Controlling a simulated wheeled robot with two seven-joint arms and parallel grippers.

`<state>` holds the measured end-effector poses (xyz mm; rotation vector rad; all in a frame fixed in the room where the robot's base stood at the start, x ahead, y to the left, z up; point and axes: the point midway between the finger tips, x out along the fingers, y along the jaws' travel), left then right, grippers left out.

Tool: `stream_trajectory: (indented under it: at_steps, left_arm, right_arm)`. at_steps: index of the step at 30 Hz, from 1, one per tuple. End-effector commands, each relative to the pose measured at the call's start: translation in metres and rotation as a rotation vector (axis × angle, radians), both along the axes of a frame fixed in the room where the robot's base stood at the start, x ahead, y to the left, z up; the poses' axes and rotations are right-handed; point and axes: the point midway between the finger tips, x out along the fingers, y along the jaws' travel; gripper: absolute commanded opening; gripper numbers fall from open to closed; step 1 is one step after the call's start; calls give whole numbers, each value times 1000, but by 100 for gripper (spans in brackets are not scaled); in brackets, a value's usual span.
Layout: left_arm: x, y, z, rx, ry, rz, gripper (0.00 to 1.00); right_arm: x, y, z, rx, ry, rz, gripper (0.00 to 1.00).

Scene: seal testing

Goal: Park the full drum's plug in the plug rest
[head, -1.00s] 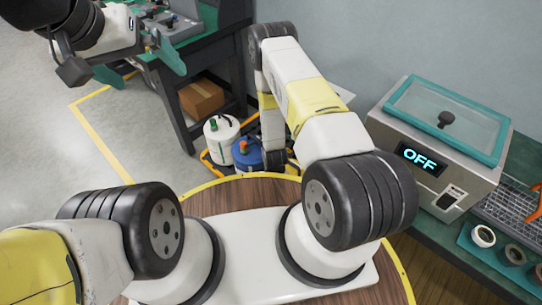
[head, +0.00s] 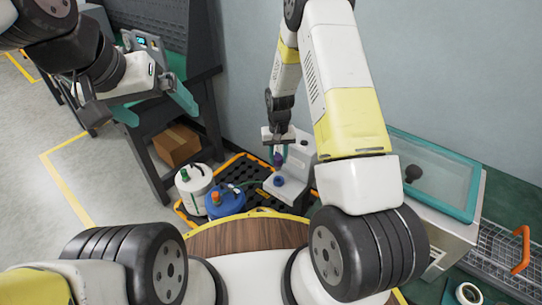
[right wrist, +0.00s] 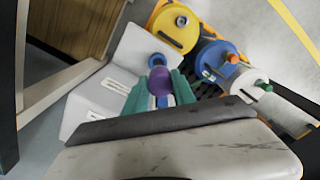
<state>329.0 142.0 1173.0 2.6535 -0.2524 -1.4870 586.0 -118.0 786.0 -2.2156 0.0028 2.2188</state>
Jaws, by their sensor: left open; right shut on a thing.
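My right gripper (head: 281,150) is shut on a purple plug (head: 278,160). In the right wrist view the purple plug (right wrist: 160,82) sits between the green fingers of the right gripper (right wrist: 160,97). The white stand (head: 289,190), which looks like the plug rest, is just below; it also shows in the right wrist view (right wrist: 128,60). A blue round piece (head: 279,181) is on it, seen close to the plug in the right wrist view (right wrist: 157,60). The plug appears held above the stand; contact is unclear. My left gripper (head: 155,104) is open and empty, at the upper left.
A yellow drum (right wrist: 174,27) shows in the right wrist view. A dark workbench (head: 160,108) stands behind; a teal-lidded box (head: 435,175) is right.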

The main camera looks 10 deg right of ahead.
Motion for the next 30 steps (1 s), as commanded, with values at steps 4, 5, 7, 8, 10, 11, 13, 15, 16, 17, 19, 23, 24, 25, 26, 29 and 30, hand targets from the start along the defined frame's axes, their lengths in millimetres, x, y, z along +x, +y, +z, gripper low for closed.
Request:
stream_trajectory:
  at_steps: [4, 5, 7, 8, 10, 11, 13, 15, 16, 17, 19, 23, 24, 25, 26, 29, 30]
  left_arm:
    - [0, 0, 0, 0, 0, 0, 100]
    - [0, 0, 0, 0, 0, 0, 100]
    - [0, 0, 0, 0, 0, 0, 100]
    - [0, 0, 0, 0, 0, 0, 100]
    - [0, 0, 0, 0, 0, 0, 100]
    - [0, 0, 0, 0, 0, 0, 100]
    - [0, 0, 0, 0, 0, 0, 100]
    - [0, 0, 0, 0, 0, 0, 100]
    - [0, 0, 0, 0, 0, 0, 100]
    - [0, 0, 0, 0, 0, 0, 100]
    - [0, 0, 0, 0, 0, 0, 100]
    - [0, 0, 0, 0, 0, 0, 100]
    - [0, 0, 0, 0, 0, 0, 100]
    - [0, 0, 0, 0, 0, 0, 100]
    - [0, 0, 0, 0, 0, 0, 100]
    - [0, 0, 0, 0, 0, 0, 100]
    - [0, 0, 0, 0, 0, 0, 100]
  right_arm:
    - [3, -1, 8, -3, 0, 3, 0]
    - [3, -2, 7, -3, 0, 3, 0]
    - [3, -2, 4, -3, 0, 3, 0]
    - [3, -2, 2, -3, 0, 3, 0]
    - [3, -2, -3, -3, 0, 2, 0]
    - [2, -2, -5, -3, 1, 2, 0]
    - [2, -2, -11, -3, 1, 2, 0]
    - [2, -2, -16, -3, 0, 2, 0]
    - [2, -2, -19, -3, 0, 2, 0]
    - [2, -2, -22, -3, 1, 2, 0]
    - [2, -2, -27, -3, 1, 2, 0]
    - [2, -2, -36, -3, 0, 2, 0]
    - [3, -2, -38, -3, 0, 2, 0]
    - [3, -1, -39, -3, -1, 2, 0]
    - [3, -1, -41, -2, -1, 2, 0]
    - [3, -2, -44, -2, -1, 2, 0]
    - [3, -2, -45, -3, -1, 2, 0]
